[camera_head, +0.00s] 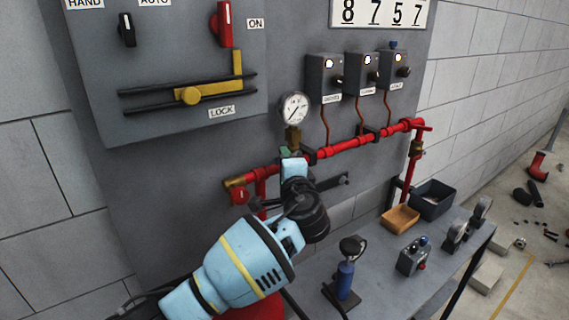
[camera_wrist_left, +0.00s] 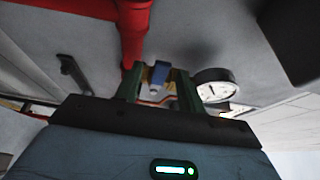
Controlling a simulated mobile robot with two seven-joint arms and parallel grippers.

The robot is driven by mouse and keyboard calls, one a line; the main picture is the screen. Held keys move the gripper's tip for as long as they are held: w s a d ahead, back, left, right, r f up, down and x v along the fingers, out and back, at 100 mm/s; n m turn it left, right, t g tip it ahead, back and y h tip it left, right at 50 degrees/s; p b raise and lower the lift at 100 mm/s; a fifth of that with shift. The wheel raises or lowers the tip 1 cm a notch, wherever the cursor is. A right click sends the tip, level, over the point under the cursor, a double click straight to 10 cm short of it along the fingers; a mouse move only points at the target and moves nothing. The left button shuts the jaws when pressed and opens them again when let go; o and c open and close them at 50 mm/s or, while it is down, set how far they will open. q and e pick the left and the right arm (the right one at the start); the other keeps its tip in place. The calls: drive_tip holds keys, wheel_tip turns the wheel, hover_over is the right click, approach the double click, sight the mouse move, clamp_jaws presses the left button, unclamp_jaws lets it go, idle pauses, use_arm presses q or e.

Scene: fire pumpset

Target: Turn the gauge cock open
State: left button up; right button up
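The round white pressure gauge (camera_head: 294,107) stands on a brass gauge cock fitting (camera_head: 293,133) above the red pipe. My left gripper (camera_head: 290,151) is just below the gauge, in front of the fitting, and hides its lower part. In the left wrist view, the green fingers of my left gripper (camera_wrist_left: 160,84) are apart, one on each side of a small blue handle (camera_wrist_left: 158,72). Gaps show beside the handle, and I cannot tell whether either finger touches it. The gauge (camera_wrist_left: 215,85) is just right of the fingers there. My right gripper is not in view.
The red pipe (camera_head: 341,147) runs along the grey panel close to my gripper. Switch boxes (camera_head: 324,77) are up to the right. A bench (camera_head: 385,252) below holds a blue pump-like tool (camera_head: 345,280), an orange tray (camera_head: 400,218) and a dark bin (camera_head: 432,200).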

use_arm(q)
drive_tip(key=shift+w+a, duration=0.1)
drive_tip(key=shift+w, duration=0.25)
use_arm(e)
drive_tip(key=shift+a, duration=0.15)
use_arm(q)
clamp_jaws()
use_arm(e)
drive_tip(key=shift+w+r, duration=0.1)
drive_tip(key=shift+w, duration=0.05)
